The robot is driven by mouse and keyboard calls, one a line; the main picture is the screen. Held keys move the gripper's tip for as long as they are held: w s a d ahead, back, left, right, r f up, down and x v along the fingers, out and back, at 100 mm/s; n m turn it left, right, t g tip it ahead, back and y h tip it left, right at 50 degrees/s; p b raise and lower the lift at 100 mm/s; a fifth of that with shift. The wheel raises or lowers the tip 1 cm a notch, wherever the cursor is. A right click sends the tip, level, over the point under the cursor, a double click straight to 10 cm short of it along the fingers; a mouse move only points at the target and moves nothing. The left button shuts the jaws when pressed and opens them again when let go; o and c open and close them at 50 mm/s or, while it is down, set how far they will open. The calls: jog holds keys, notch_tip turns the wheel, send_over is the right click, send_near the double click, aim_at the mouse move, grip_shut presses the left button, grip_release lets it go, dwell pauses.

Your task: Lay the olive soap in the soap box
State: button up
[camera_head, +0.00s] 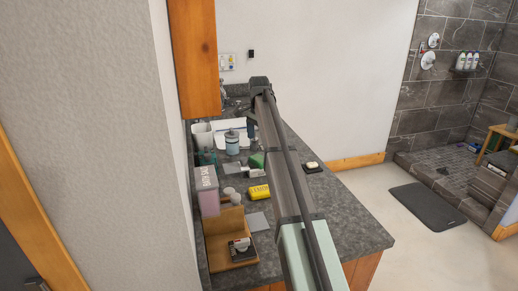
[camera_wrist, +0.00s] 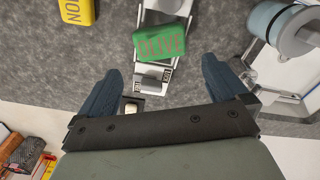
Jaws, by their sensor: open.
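The olive soap is a green block with the word OLIVE in the wrist view (camera_wrist: 162,41), and it shows as a small green shape on the counter in the head view (camera_head: 256,161). A white and grey frame-like object (camera_wrist: 165,7) extends from under or behind the soap; whether it is the soap box, and whether the soap touches it, I cannot tell. My gripper (camera_wrist: 162,66) is open and empty, with its two dark blue fingers on either side below the soap in the wrist picture. In the head view my arm hides part of the counter.
A yellow soap (camera_head: 259,192) lies near the green one. A dark dish with a pale bar (camera_head: 312,166) is right of my arm. A blue-grey jar (camera_head: 232,142), a pink-and-grey container (camera_head: 207,190) and a wooden holder (camera_head: 229,243) stand left. The counter's front right is clear.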

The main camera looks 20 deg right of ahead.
jog(key=shift+r, duration=2.05)
jog(key=shift+d, duration=0.1)
